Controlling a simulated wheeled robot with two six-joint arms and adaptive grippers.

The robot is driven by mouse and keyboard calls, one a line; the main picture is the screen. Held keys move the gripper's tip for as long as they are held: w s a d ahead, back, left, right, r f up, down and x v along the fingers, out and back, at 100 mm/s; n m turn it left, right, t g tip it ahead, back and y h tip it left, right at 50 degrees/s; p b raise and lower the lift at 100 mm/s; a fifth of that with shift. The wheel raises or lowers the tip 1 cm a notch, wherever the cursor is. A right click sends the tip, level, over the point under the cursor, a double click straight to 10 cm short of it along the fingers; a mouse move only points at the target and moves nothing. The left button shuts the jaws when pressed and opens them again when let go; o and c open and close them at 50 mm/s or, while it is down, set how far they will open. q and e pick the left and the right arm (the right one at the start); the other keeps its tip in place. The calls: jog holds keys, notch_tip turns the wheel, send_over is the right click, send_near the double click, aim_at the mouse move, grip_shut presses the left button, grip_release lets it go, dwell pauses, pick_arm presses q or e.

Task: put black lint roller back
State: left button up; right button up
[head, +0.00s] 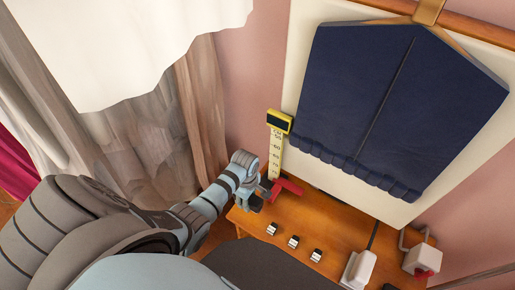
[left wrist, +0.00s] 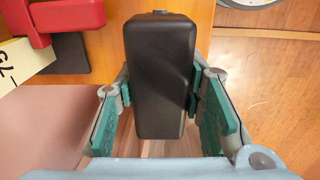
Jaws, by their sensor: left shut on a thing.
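My left gripper (head: 252,198) is over the left end of the wooden table. In the left wrist view its green-padded fingers (left wrist: 165,110) are closed around a long black block-shaped thing (left wrist: 160,60), which appears to be the black lint roller. One finger is on each side of it. My right gripper is not in view.
A red bracket (head: 288,187) and a yellow-topped ruler (head: 275,150) are close beside the gripper. Small black-and-white pieces (head: 293,242) line the wooden table (head: 330,228). A white device (head: 358,268) stands further right.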

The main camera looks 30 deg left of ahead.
pick_arm(q)
notch_tip(320, 180, down, 5)
jog(key=b, duration=0.4)
jog(key=shift+s+f, duration=0.1)
jog(key=shift+s, duration=0.05)
jog(key=shift+r, duration=0.25)
grip_shut()
jog(key=shift+f, duration=0.1)
jog(key=o, duration=1.2)
grip_release()
jog(key=shift+o, duration=0.2)
notch_tip(320, 180, up, 12)
jog(key=p, duration=0.4)
jog(key=shift+r, duration=0.2)
